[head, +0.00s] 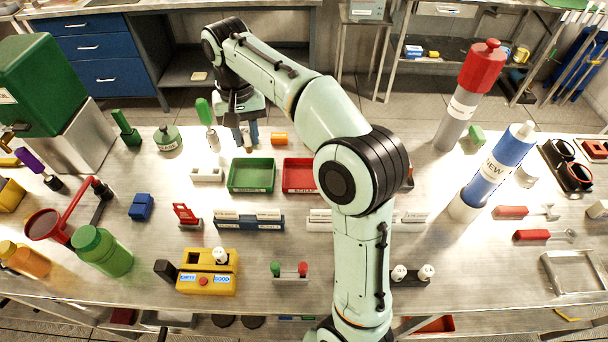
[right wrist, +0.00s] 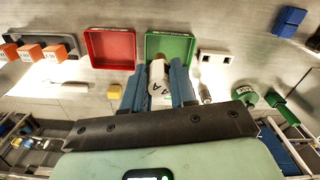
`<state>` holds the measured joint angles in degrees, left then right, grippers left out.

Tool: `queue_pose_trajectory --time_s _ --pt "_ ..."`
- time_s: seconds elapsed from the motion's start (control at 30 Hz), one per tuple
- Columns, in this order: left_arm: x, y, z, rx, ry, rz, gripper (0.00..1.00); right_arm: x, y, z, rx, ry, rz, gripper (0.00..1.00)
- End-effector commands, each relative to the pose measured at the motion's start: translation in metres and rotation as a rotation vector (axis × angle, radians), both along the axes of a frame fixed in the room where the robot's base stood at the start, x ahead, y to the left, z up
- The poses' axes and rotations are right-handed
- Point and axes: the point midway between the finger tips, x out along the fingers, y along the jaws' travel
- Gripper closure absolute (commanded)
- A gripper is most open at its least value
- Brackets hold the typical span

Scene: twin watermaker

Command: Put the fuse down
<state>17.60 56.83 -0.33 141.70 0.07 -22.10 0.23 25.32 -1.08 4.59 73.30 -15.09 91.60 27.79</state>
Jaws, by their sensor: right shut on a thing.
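My right gripper (head: 247,134) is beyond the green tray (head: 251,190) in the head view, its blue fingers pointing down. In the right wrist view the fingers (right wrist: 159,88) are shut on a white fuse (right wrist: 158,83) with a dark marking. The fuse overlaps the edge of the green tray (right wrist: 171,34) there; I cannot tell its height above the table. A red tray (head: 300,188) stands beside the green one. A white block with two dark holes (head: 207,175) stands left of the green tray. My left gripper is not in view.
A yellow tester (head: 207,280) and a dark stand with white pieces (head: 413,279) are near the front.

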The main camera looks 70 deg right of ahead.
Motion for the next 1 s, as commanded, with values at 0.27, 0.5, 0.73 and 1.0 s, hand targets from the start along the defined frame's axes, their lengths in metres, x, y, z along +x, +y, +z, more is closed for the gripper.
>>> queue_pose_trajectory --time_s 0.27,0.5,0.73,1.0 --pt "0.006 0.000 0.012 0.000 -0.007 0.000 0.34 -0.075 -0.095 0.008 -0.003 0.001 -0.456 1.00" --pt "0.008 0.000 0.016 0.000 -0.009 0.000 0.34 -0.110 -0.124 0.013 -0.001 0.000 -0.628 1.00" --pt "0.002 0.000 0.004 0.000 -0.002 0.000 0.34 -0.118 -0.127 -0.015 0.003 0.006 -0.655 1.00" --pt "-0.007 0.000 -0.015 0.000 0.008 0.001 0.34 -0.117 -0.127 -0.089 0.003 0.006 -0.654 1.00"
